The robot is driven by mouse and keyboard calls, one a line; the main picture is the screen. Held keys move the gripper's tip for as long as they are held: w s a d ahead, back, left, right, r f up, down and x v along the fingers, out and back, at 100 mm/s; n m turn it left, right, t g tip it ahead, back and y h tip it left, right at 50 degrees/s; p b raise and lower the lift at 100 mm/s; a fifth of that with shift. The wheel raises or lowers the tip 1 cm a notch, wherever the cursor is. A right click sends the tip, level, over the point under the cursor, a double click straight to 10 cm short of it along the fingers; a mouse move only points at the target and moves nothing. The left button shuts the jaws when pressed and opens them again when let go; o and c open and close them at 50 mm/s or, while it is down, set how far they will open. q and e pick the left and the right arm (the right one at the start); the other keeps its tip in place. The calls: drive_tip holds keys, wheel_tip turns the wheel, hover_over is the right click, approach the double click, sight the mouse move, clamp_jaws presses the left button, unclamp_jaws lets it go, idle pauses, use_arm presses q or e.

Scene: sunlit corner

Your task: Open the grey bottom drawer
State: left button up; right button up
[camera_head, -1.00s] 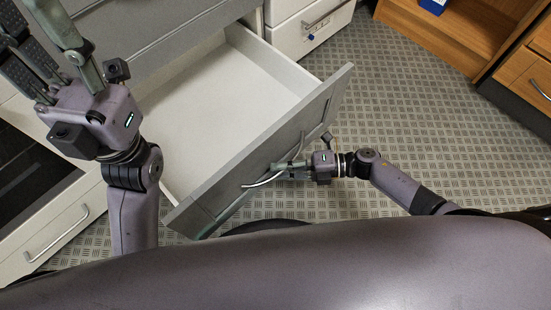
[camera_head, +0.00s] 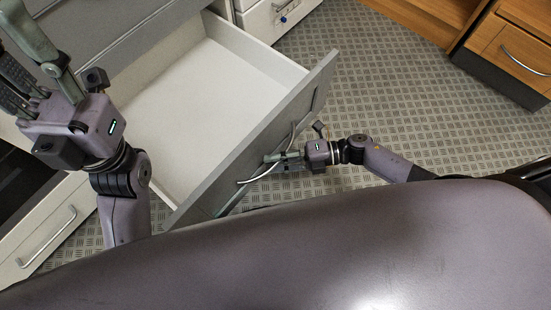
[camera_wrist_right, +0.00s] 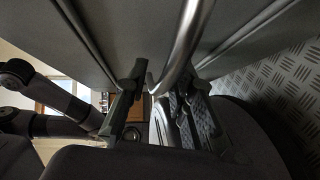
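The grey bottom drawer (camera_head: 283,122) stands well out from its cabinet, with its white inside bare and empty. Its curved metal handle (camera_head: 249,180) is on the outer face. My right gripper (camera_head: 273,160) is at this handle, its fingers closed around the bar. In the right wrist view the handle (camera_wrist_right: 184,48) runs down between the two fingers (camera_wrist_right: 153,95). Part of the grip is hidden there. My left gripper (camera_head: 18,62) is raised at the upper left, its fingers spread and empty, apart from the drawer.
A white drawer unit (camera_head: 268,17) stands beyond the open drawer. Wooden cabinets (camera_head: 510,48) are at the upper right. A white drawer with a metal handle (camera_head: 47,237) is at the lower left. Patterned floor (camera_head: 395,90) is clear on the right.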

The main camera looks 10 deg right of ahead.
drive_tip(key=shift+o, duration=0.8)
drive_tip(key=shift+d, duration=0.1)
drive_tip(key=s+d+r, duration=0.1)
drive_tip(key=d, duration=1)
drive_tip(key=shift+s+d+r, duration=0.3)
drive_tip(key=shift+s, duration=0.1)
